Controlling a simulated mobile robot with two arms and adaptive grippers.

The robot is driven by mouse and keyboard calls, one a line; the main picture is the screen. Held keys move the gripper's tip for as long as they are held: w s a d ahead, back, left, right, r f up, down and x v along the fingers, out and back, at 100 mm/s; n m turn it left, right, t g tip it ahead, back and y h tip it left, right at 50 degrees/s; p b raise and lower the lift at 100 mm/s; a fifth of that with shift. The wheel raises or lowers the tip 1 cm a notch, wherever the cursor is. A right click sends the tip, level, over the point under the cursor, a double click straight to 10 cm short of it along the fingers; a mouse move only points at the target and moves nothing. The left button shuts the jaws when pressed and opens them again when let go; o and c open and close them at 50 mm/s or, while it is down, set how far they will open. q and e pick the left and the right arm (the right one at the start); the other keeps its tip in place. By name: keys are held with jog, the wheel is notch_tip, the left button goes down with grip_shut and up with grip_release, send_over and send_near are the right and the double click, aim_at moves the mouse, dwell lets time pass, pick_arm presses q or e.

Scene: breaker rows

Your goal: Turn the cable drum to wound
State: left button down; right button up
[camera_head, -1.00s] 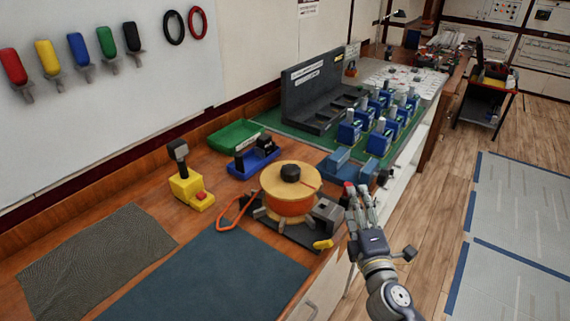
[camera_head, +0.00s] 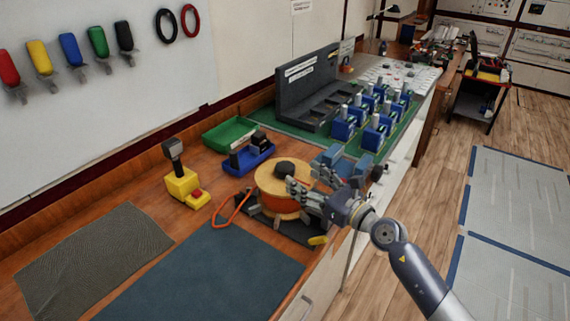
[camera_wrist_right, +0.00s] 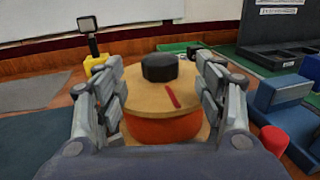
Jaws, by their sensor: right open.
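The cable drum (camera_head: 270,180) stands on the wooden bench, with a tan top disc, an orange winding and a black knob (camera_head: 284,168) on top. My right gripper (camera_head: 302,188) is at the drum's right side in the head view and hides part of it. In the right wrist view the drum (camera_wrist_right: 165,130) lies between the spread fingers of the open gripper (camera_wrist_right: 163,95). The knob (camera_wrist_right: 160,68) and a red mark (camera_wrist_right: 172,96) show on the top disc. I cannot tell whether the fingers touch the drum. My left gripper is not in view.
An orange cable loop (camera_head: 232,208) lies left of the drum. Blue breakers (camera_head: 374,138) stand on a green mat to the right. The dark blue mat (camera_head: 205,270) in front is clear.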

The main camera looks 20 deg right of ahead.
aim_at(292, 170)
jog(key=x, duration=0.8)
jog(key=shift+f, duration=0.1)
